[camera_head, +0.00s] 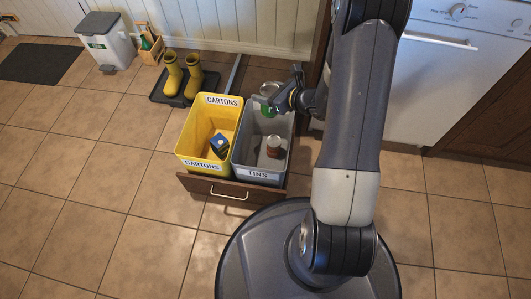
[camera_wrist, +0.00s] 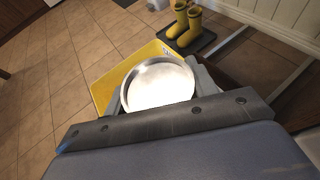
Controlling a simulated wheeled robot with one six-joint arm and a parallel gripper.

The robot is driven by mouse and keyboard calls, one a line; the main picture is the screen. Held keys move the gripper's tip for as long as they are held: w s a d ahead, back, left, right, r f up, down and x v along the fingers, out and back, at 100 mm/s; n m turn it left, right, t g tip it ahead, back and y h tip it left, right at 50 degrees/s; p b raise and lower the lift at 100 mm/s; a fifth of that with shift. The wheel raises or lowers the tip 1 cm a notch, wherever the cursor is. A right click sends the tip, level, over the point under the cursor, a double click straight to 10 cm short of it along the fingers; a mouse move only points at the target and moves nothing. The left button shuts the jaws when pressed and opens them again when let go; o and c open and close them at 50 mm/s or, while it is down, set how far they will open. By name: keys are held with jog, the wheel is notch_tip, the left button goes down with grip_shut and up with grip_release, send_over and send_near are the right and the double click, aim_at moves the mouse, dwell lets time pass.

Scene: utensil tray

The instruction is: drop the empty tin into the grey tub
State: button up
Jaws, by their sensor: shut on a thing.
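The empty tin (camera_head: 268,107) shows a green side and a silvery end in the head view. In the wrist view its round, bright metal end (camera_wrist: 158,84) faces the camera. My gripper (camera_head: 276,100) is shut on the tin, with a finger on each side of it. The grey tub (camera_head: 258,176), labelled TINS, stands in the pulled-out drawer. The tin is over the far part of this tub in the head view; its exact height above the rim is hard to tell. My gripper and the tin hide part of the tub's far end.
A brown tin (camera_head: 273,147) is in the grey tub. The yellow tub (camera_head: 197,166), labelled CARTONS, stands close on its left with a blue carton (camera_head: 219,145) inside. Yellow boots (camera_head: 172,75) stand on a dark tray behind.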

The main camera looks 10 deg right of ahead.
jog(key=shift+f+b, duration=2.2)
jog(key=shift+f, duration=1.65)
jog(key=o, duration=1.3)
jog(key=p+v, duration=0.3)
jog(key=v, duration=0.7)
jog(key=shift+s+d+r, duration=0.15)
jog(key=shift+s+d, duration=0.05)
jog(key=shift+s, duration=0.1)
jog(key=shift+w, duration=0.1)
